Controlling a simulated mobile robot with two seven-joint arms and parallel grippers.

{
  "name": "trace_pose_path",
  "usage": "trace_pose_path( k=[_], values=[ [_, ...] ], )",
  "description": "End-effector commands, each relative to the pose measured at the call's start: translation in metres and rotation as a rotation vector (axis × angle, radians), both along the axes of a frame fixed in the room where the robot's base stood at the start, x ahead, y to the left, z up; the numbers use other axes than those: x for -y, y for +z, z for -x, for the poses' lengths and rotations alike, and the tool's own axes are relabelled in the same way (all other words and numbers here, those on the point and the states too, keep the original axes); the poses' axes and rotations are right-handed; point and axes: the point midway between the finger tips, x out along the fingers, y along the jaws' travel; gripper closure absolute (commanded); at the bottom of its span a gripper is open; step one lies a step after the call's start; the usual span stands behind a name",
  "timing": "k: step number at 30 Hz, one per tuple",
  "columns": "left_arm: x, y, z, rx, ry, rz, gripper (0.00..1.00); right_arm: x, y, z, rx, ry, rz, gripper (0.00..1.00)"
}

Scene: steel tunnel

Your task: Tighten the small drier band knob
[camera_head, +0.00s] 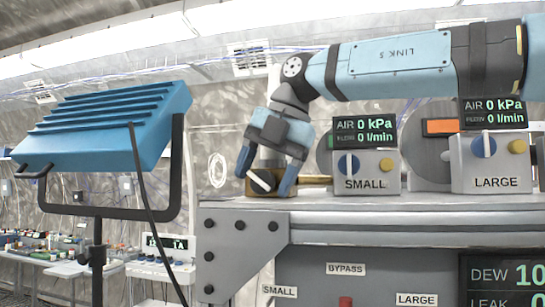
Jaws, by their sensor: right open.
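The small drier unit (366,176), labelled SMALL, stands on the steel bench. It has a blue knob with a white bar (348,164), a yellow knob (387,165) and a display reading 0 kPa. To its left is a brass block (284,203) carrying a black knob with a white bar (262,181). My right gripper (264,183) reaches down over this black knob with its blue fingers apart, one on each side. I cannot tell whether the fingers touch it. I cannot tell which knob is the band knob. My left gripper is out of view.
The large unit (492,165) with its own display stands to the right. A blue lamp (105,125) on a black stand fills the left, its cable hanging close by the bench end. Below the bench top are a BYPASS label (346,269) and a dew readout (503,280).

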Motion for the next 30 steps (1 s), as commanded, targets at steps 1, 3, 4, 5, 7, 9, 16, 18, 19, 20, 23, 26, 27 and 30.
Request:
trace_pose_path(
  k=[1, 3, 4, 5, 7, 9, 16, 18, 19, 20, 23, 26, 27, 30],
  values=[
    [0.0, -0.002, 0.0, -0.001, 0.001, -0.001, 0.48, 0.002, 0.004, 0.0, 0.002, 0.0, -0.003, 0.33],
    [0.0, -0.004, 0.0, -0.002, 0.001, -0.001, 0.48, 0.005, 0.012, 0.001, 0.003, -0.001, -0.003, 0.33],
    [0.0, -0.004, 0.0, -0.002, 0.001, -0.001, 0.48, 0.006, 0.016, 0.002, 0.003, -0.001, -0.003, 0.33],
    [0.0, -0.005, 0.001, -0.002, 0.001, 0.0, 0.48, 0.009, 0.021, 0.002, 0.004, -0.001, -0.004, 0.33],
    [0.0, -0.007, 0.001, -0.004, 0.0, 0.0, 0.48, 0.014, 0.036, 0.004, 0.004, -0.001, -0.004, 0.33],
    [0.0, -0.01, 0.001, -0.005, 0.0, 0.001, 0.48, 0.021, 0.051, 0.006, 0.003, -0.002, -0.005, 0.33],
    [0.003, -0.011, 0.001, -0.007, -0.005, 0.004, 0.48, 0.039, 0.097, 0.012, 0.003, -0.002, -0.003, 0.33],
    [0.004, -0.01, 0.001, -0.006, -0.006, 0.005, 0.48, 0.043, 0.108, 0.014, 0.002, -0.001, -0.004, 0.33],
    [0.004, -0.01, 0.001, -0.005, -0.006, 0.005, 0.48, 0.045, 0.112, 0.014, 0.001, -0.001, -0.003, 0.33],
    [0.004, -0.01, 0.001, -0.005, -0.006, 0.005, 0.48, 0.046, 0.115, 0.015, 0.001, -0.001, -0.003, 0.33],
    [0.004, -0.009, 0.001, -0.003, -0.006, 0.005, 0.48, 0.049, 0.122, 0.016, 0.0, -0.001, -0.002, 0.33],
    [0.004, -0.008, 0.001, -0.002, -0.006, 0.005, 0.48, 0.05, 0.125, 0.017, 0.001, 0.0, -0.002, 0.33],
    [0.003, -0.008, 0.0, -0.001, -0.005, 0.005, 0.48, 0.05, 0.126, 0.017, 0.001, 0.0, -0.002, 0.33],
    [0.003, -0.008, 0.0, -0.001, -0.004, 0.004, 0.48, 0.051, 0.126, 0.017, 0.0, 0.0, -0.001, 0.33]
  ],
)
